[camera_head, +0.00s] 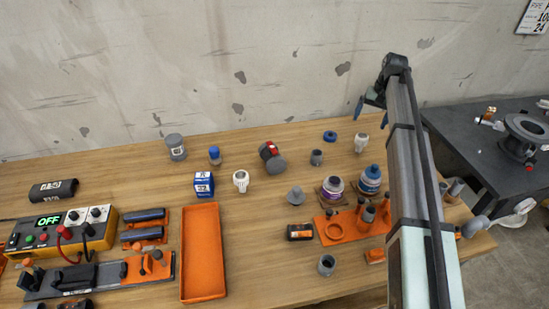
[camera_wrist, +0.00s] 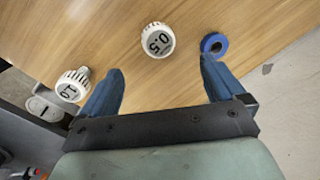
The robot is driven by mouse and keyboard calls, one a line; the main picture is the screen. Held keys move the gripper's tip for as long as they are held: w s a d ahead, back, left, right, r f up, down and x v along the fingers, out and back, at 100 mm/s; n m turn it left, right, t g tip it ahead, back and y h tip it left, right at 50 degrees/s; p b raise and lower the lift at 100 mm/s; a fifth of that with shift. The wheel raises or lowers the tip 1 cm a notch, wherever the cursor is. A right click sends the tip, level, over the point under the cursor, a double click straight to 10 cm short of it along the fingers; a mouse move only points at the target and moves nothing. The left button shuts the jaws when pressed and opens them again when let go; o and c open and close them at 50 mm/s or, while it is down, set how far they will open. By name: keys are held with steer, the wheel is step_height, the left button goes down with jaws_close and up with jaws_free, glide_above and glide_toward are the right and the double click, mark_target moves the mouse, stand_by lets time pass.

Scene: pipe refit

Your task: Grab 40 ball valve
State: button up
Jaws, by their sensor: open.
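My gripper (camera_head: 371,112) is open and empty, held high above the back right of the wooden table. Its two blue fingers also show in the wrist view (camera_wrist: 160,67), well apart with nothing between their tips. A dark grey cylindrical fitting with a red part (camera_head: 271,157) lies on the table's back middle. It looks like a ball valve, but I cannot read a 40 on it. It is well to the left of my gripper and apart from it. In the wrist view, a white ribbed cap marked 0.5 (camera_wrist: 157,40) stands beyond the fingertips.
A blue ring (camera_wrist: 214,44) and another white cap (camera_wrist: 72,86) show in the wrist view. Near the red-marked fitting are a white fitting (camera_head: 240,181) and blue box (camera_head: 204,184). An orange tray (camera_head: 203,290) and orange holder (camera_head: 330,234) stand forward. The concrete wall is behind.

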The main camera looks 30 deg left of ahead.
steer(key=s+a+n, duration=0.4)
steer(key=s+a, duration=0.8)
steer(key=a, duration=0.1)
steer(key=n+t+h, duration=0.1)
steer(key=n, duration=0.3)
glide_toward(272, 158)
steer(key=w+a, duration=0.2)
steer(key=w, duration=0.1)
steer(key=shift+w, duration=0.1)
steer(key=shift+f, duration=0.15)
steer(key=f, duration=1.3)
steer(key=shift+a+f, duration=0.2)
steer(key=shift+c, duration=0.3)
steer(key=c, duration=1.1)
steer(key=shift+r, duration=0.1)
